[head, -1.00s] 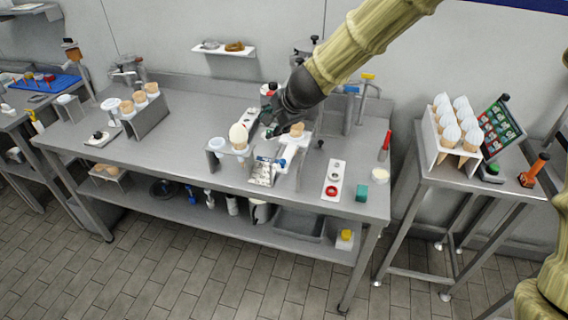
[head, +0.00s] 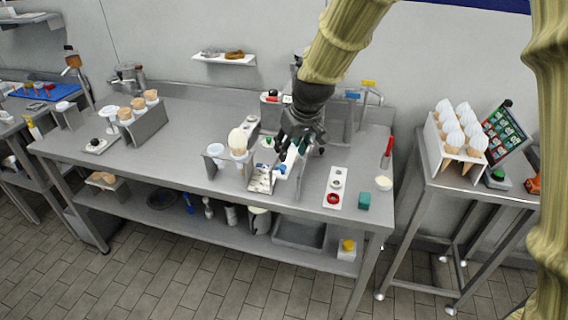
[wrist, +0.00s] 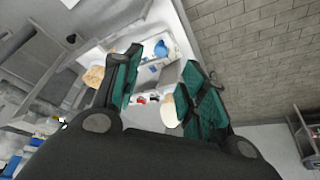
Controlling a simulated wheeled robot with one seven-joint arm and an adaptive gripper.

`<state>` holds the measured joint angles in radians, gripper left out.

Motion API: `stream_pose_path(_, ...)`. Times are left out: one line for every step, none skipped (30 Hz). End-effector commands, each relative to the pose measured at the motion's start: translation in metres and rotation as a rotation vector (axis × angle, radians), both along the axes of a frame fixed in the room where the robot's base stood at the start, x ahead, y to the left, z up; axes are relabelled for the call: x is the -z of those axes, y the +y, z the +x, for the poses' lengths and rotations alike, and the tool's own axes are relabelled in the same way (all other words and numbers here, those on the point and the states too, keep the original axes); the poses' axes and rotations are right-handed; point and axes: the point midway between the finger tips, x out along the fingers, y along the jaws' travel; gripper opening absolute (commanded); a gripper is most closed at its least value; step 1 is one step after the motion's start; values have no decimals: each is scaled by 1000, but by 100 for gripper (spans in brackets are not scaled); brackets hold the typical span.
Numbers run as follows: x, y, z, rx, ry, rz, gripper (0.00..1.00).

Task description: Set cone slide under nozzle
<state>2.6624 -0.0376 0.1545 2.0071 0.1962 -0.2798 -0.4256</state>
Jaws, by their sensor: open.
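My gripper (head: 289,151) is open above the middle of the steel table, its fingers pointing down. In the wrist view its two green-padded fingers (wrist: 152,85) stand apart. A white fixture with a blue knob (wrist: 160,48) shows beyond and between them. The blue knob also shows in the head view (head: 280,168), just below my gripper. A tan cone (wrist: 93,77) is beside the left finger, and a pale rounded thing (wrist: 170,112) is partly behind the right finger. My gripper hides most of the white fixture in the head view, so I cannot tell the cone slide or nozzle apart there.
A filled cone (head: 238,141) stands in a small holder left of my gripper. A cone rack (head: 146,124) is at left. The table's left middle is clear.

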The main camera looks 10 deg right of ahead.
Motion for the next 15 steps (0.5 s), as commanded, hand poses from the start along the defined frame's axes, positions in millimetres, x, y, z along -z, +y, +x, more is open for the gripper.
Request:
stream_pose_path(6, 1, 2, 1, 2, 0, 42)
stream_pose_path(9, 2, 3, 1, 2, 1, 42)
stream_pose_path(13, 2, 4, 1, 3, 0, 42)
stream_pose_path(17, 3, 6, 1, 3, 0, 42)
stream_pose_path(20, 3, 7, 1, 2, 1, 42)
stream_pose_path(24, 4, 9, 1, 2, 1, 42)
stream_pose_path(27, 5, 10, 1, 2, 1, 42)
stream_pose_path(31, 5, 11, 1, 2, 1, 42)
stream_pose_path(34, 6, 13, 1, 1, 1, 42)
stream_pose_path(37, 6, 14, 1, 1, 1, 42)
stream_pose_path(41, 7, 16, 1, 2, 1, 42)
stream_pose_path(45, 7, 17, 1, 2, 1, 42)
stream_pose_path(48, 8, 18, 2, 2, 2, 42)
stream_pose_path(51, 8, 19, 2, 3, 1, 42)
stream_pose_path(56, 9, 21, 3, 3, 1, 42)
